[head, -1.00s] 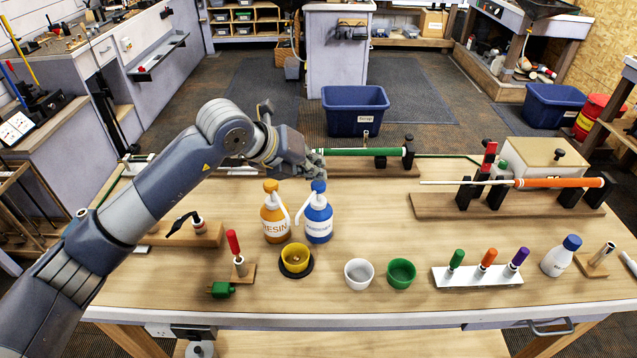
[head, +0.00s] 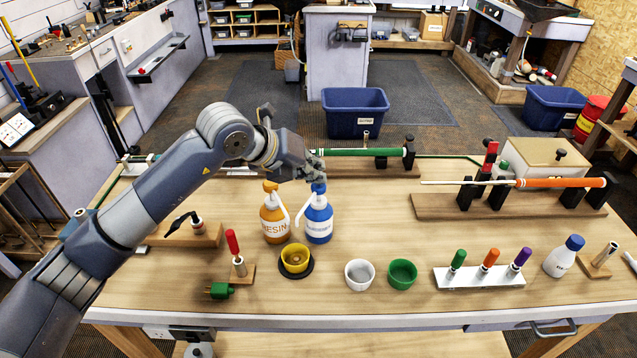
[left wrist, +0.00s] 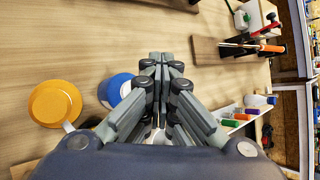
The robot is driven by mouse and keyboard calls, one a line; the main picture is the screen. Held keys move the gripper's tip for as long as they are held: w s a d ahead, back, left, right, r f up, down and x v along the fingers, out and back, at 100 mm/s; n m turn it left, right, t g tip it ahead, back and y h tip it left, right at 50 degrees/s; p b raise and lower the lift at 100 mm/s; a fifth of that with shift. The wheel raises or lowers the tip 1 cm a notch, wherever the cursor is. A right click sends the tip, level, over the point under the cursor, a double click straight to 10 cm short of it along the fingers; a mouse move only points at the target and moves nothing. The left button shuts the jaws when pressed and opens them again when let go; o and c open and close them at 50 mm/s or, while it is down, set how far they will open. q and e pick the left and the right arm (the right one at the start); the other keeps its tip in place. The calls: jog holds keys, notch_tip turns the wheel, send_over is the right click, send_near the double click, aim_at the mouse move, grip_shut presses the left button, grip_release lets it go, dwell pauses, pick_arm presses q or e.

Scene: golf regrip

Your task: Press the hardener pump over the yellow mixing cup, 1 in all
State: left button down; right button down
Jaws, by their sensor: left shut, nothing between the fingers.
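The blue hardener pump bottle (head: 319,222) stands upright beside the orange resin pump bottle (head: 274,219), behind the yellow mixing cup (head: 295,258). The cup sits on a dark round pad, and both spouts angle toward it. My left gripper (head: 317,176) is shut and empty, right above the blue pump head (head: 319,188). I cannot tell whether it touches the head. In the left wrist view the shut fingers (left wrist: 160,75) partly cover the blue pump (left wrist: 116,90), and the orange pump (left wrist: 54,103) is to the left. My right gripper is not in view.
A white cup (head: 360,273) and a green cup (head: 402,274) stand right of the yellow cup. A red-handled tool (head: 234,245) stands at left front. A green-gripped club (head: 355,152) lies behind my gripper. Bare table lies right of the bottles.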

pick_arm(q)
jog(key=shift+s+f+b, duration=0.15)
jog(key=shift+f+b, duration=0.3)
jog(key=shift+f, duration=0.3)
jog(key=shift+r, duration=0.15)
jog(key=shift+r+p, duration=0.7)
jog(key=shift+r, duration=0.6)
jog(key=shift+r, duration=0.1)
notch_tip(320, 180, up, 5)
jog(key=shift+r+p, duration=0.1)
jog(key=shift+p, duration=1.05)
